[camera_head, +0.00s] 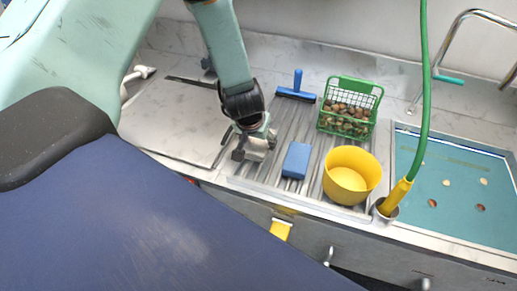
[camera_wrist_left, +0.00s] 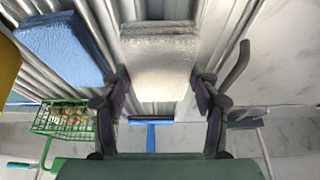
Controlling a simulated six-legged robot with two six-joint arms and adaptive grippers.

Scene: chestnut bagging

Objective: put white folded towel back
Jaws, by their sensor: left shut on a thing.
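The white folded towel (camera_wrist_left: 158,62) is between the two fingers of my left gripper (camera_wrist_left: 160,88) in the left wrist view. The fingers are shut on its sides. In the head view my left gripper (camera_head: 254,143) is over the left part of the ribbed drainboard (camera_head: 268,176), left of the blue folded cloth (camera_head: 296,160). The towel shows there only as a small pale block, mostly covered by the fingers. I cannot tell whether it touches the ribs. My right gripper is not in view.
A blue squeegee (camera_head: 296,95) and a green basket (camera_head: 348,82) of chestnuts stand behind. A yellow bowl (camera_head: 350,178) sits right of the blue cloth. A green hose (camera_head: 424,100) and a water-filled sink (camera_head: 460,190) are at right. Bare marble lies left.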

